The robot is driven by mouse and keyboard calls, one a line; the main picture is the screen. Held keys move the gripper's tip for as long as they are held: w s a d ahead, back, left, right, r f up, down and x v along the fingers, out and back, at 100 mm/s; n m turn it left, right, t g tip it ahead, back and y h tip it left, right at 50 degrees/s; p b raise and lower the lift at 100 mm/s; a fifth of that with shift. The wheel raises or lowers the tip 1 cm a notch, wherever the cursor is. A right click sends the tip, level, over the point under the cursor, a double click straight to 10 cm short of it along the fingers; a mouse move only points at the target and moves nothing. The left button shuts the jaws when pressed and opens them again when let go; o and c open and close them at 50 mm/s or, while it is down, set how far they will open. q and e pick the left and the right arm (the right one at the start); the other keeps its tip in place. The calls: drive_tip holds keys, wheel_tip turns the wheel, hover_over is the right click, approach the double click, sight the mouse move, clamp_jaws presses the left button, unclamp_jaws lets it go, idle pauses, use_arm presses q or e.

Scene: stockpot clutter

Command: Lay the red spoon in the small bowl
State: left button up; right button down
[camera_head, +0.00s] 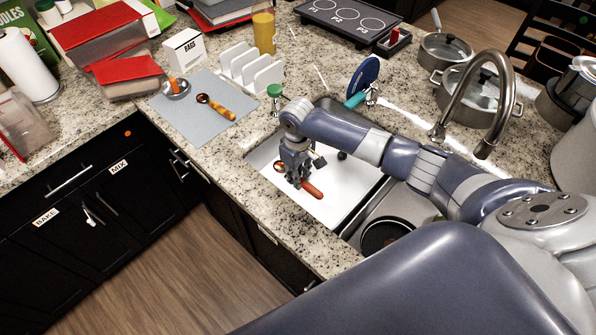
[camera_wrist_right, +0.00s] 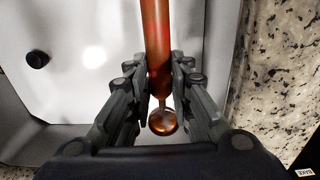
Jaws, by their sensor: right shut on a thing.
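My right gripper (camera_head: 297,181) points down over the white sink basin. It is shut on the red spoon (camera_head: 313,190); the handle sticks out to the lower right and the spoon's bowl to the upper left. In the right wrist view the red handle (camera_wrist_right: 157,45) runs between the fingers (camera_wrist_right: 162,88), with its round bowl nearest the wrist. I cannot tell how far the spoon is above the basin floor. The small metal bowl (camera_head: 185,90) stands on the grey mat at the left, with something orange in it. My left gripper is not in view.
A spoon with an orange handle (camera_head: 222,111) lies on the grey mat (camera_head: 190,128) beside the small bowl. The faucet (camera_head: 505,90) arches at the right.

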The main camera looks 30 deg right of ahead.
drive_tip(key=shift+f+b, duration=2.95)
drive_tip(key=shift+f, duration=2.6)
drive_tip(key=c, duration=1.4)
unclamp_jaws()
drive_tip(key=shift+o, duration=0.2)
drive_tip(key=shift+r, duration=0.15)
wheel_tip(320, 180, up, 12)
drive_tip(key=shift+f, duration=0.15)
